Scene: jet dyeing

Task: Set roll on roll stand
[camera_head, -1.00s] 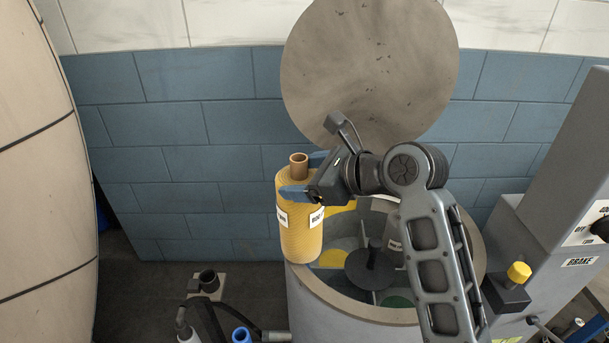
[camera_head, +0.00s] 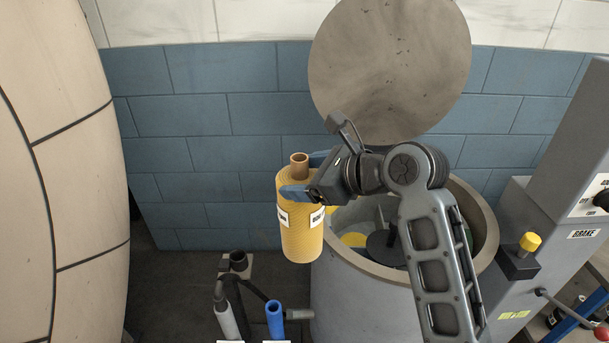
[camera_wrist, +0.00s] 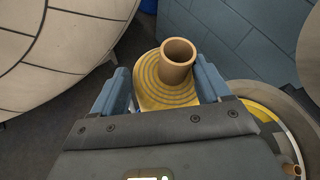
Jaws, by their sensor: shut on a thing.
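The yellow roll (camera_head: 301,232) has a brown core tube (camera_head: 299,165) sticking out of its top and white labels on its side. My gripper (camera_head: 306,188) is shut on the roll near its upper part and holds it upright in the air, left of the open drum. The wrist view shows the roll (camera_wrist: 166,90) between the two blue fingers of my gripper (camera_wrist: 165,92). I cannot identify a roll stand with certainty. A pale base with a short dark socket (camera_head: 238,262) stands on the floor below and left of the roll.
A round grey drum (camera_head: 335,292) with an open lid (camera_head: 392,65) stands right of the roll. A large beige vessel (camera_head: 65,180) fills the left. A grey tube (camera_head: 226,318) and a blue tube (camera_head: 275,320) stand low in front. A control cabinet (camera_head: 560,190) is at right.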

